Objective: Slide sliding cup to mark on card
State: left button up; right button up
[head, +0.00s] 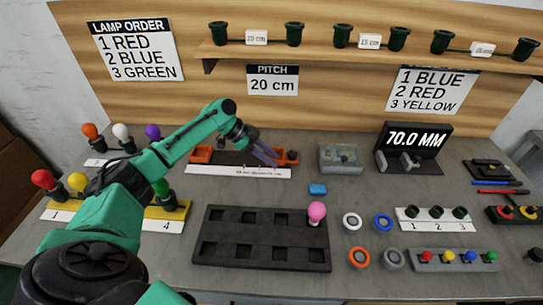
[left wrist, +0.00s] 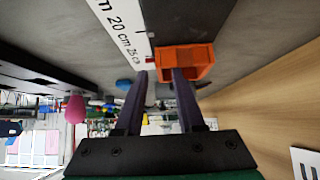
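A dark rail (head: 236,158) lies along a white ruler strip (head: 215,170) at the back of the table. An orange cup (head: 201,155) stands at its left end. Another orange cup (head: 291,157) stands at its right end, partly hidden by my left gripper (head: 270,155). In the left wrist view one orange cup (left wrist: 192,58) shows beside the ruler (left wrist: 124,32), near the 20 and 25 cm marks. The left fingers (left wrist: 161,82) are apart; one overlaps the cup, and contact cannot be told. The card (head: 273,80) reads "PITCH 20 cm". My right gripper is out of view.
A black tray with square pockets (head: 262,232) lies in front, with a pink bulb (head: 317,211) at its corner. Coloured bulbs stand at left. A display (head: 414,141) reads 70.0 MM.

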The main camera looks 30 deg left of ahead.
pick_arm(q)
jog(key=shift+w+d+f, duration=0.15)
jog(key=shift+d+f, duration=0.05)
jog(key=shift+f, duration=0.05)
grip_shut()
dwell(1.3)
